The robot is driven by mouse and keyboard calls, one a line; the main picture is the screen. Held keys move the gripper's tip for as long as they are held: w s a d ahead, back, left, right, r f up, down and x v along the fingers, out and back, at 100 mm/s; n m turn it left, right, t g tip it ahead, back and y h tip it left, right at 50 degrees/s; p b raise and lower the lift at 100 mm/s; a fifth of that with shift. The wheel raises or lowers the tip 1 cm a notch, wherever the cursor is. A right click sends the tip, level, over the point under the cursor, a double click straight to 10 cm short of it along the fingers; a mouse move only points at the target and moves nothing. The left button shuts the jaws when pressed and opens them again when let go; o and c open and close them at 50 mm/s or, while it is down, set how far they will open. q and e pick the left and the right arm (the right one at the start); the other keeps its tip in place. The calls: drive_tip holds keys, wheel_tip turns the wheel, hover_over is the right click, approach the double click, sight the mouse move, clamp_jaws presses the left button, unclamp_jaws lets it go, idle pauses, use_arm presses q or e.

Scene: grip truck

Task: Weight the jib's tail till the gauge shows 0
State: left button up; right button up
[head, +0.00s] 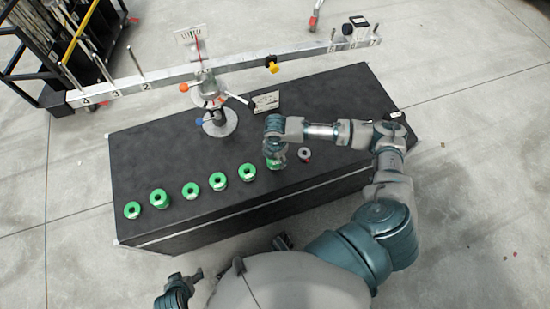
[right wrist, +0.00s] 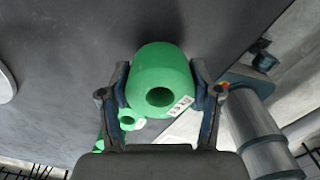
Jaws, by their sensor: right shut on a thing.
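The jib is a pale grey beam (head: 225,65) on a metal stand (head: 218,121), with upright pegs and numbers at its left part. The gauge (head: 190,36) is a white card with coloured marks above the pivot; its reading is too small to tell. Several green ring weights (head: 190,190) stand in a row on the black bench (head: 160,150). My right gripper (head: 274,148) is at the row's right end, shut on a green weight (right wrist: 162,82), whose hole faces the wrist camera. My left gripper (head: 190,283) is low at the bottom, away from the bench; its fingers are unclear.
A small grey ring (head: 304,154) stands right of the held weight. A black block (head: 356,28) sits on the beam's right end. A yellow-orange piece (head: 272,67) hangs at the beam. A pale card (head: 266,102) stands behind my gripper. A black rack (head: 70,45) is at upper left.

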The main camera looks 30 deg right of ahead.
drive_tip(key=shift+w+d+r+p, duration=0.1)
drive_tip(key=shift+r+p, duration=0.25)
drive_tip(key=shift+r, duration=0.15)
drive_tip(key=shift+a+r+p, duration=0.3)
drive_tip(key=shift+r+p, duration=0.45)
drive_tip(key=shift+r, duration=0.05)
drive_tip(key=shift+d+r+p, duration=0.2)
drive_tip(key=shift+r+p, duration=0.45)
drive_tip(key=shift+p, duration=0.15)
use_arm(q)
wheel_tip(320, 180, up, 6)
drive_tip(key=p, duration=0.1)
drive_tip(key=shift+w+a+r, duration=0.15)
drive_tip(key=shift+w+r, duration=0.05)
drive_tip(key=shift+w, duration=0.25)
use_arm(e)
drive_tip(key=shift+a+r, duration=0.1)
drive_tip(key=shift+r, duration=0.6)
use_arm(q)
drive_tip(key=shift+p, duration=0.3)
wheel_tip(320, 180, up, 9)
drive_tip(key=p, duration=0.8)
drive_tip(key=shift+w+r+t, duration=0.2)
drive_tip(key=shift+w+t, duration=0.1)
drive_tip(key=shift+t, duration=0.1)
use_arm(e)
wheel_tip(320, 180, up, 8)
drive_tip(key=shift+f, duration=0.25)
